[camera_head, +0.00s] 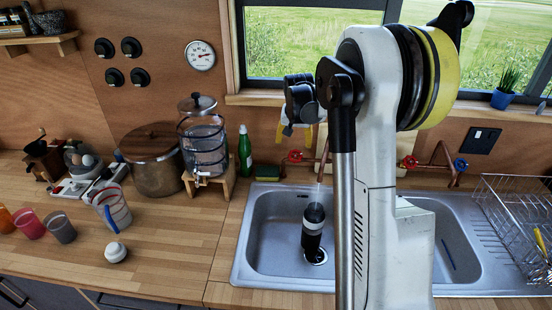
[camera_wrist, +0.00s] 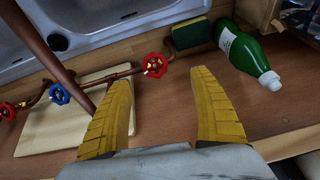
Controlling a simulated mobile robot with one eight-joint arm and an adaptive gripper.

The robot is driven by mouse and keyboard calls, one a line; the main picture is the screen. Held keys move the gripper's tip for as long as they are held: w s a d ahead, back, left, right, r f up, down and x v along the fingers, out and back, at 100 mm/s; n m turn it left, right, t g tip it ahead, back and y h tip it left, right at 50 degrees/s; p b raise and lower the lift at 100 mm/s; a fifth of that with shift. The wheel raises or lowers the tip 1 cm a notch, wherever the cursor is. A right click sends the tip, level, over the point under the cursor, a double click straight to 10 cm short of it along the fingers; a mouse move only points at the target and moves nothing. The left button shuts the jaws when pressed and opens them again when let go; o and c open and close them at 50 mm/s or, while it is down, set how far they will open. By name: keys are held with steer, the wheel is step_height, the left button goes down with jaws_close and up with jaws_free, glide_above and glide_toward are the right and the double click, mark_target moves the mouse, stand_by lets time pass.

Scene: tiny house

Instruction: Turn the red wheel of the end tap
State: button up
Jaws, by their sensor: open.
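In the wrist view a red wheel (camera_wrist: 154,65) sits at the end of a copper pipe, close to a green and yellow sponge. It also shows in the head view (camera_head: 295,156), behind the sink. My gripper (camera_wrist: 161,76) has its two yellow fingers spread and empty, with the red wheel just beyond the gap between the fingertips. I see no clear contact. In the head view my gripper (camera_head: 300,130) hangs above the wheel, partly hidden by my arm. A blue wheel (camera_wrist: 59,94) and another red wheel (camera_wrist: 7,111) lie farther left in the wrist view.
The sponge (camera_wrist: 191,34) and a green bottle (camera_wrist: 246,52) stand near the wheel. A thick copper pipe (camera_wrist: 48,52) rises left of my fingers. A dark bottle-like object (camera_head: 313,232) is in the sink (camera_head: 262,235). A wire rack (camera_head: 515,220) stands at right.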

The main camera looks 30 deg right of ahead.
mark_target(296, 156)
steer(key=x, duration=0.3)
steer(key=b+x, duration=0.1)
steer(key=x, duration=0.2)
steer(key=d+b+x, duration=0.1)
steer(key=x, duration=0.2)
steer(key=shift+s+f, duration=0.1)
steer(key=shift+s, duration=0.25)
steer(key=shift+w+d+f, duration=0.1)
steer(key=shift+w+f, duration=0.15)
steer(key=shift+f, duration=0.35)
